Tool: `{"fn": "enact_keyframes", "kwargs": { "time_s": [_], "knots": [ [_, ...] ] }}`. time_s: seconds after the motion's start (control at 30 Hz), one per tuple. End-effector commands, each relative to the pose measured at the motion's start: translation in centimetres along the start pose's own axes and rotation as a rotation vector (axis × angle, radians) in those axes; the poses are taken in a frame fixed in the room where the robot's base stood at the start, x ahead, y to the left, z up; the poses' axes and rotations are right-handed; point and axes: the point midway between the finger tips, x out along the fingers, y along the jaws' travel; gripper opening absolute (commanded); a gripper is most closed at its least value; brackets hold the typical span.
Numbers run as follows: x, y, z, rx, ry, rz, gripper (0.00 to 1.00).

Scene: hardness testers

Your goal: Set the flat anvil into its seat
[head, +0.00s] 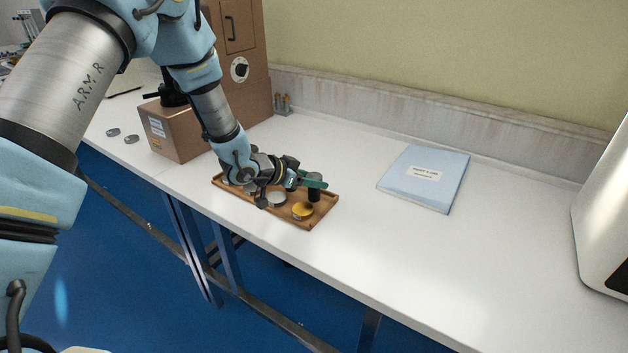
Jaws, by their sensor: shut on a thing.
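My gripper (315,183) is over the right end of the wooden tray (326,208), with its green fingers around a dark upright cylinder. This cylinder (314,194) looks like the flat anvil and is close to the tray; I cannot tell whether it still touches it. The brown hardness tester (188,128) stands at the back left. A black post (172,92) rises above its base. The seat is not clearly visible, and my arm covers part of the tester.
A yellow-topped round piece (302,211) and a silver disc (277,199) lie in the tray. Small grey discs (131,139) lie left of the tester. A blue folder (424,177) lies to the right, with clear table around it. A pale machine (606,215) stands at the right edge.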

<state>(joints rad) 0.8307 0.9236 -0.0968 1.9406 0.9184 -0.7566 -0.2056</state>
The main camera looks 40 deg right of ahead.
Motion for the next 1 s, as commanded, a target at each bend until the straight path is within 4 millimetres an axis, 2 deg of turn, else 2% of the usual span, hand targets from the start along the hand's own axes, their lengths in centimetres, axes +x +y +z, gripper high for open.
{"fn": "enact_keyframes", "kwargs": {
  "time_s": [0.6, 1.0],
  "knots": [
    [-0.8, 0.0, -1.2, 0.0, 0.001, 0.0, 0.05],
    [-1.2, -0.1, -1.0, -0.001, 0.001, -0.001, 0.05]
  ]
}}
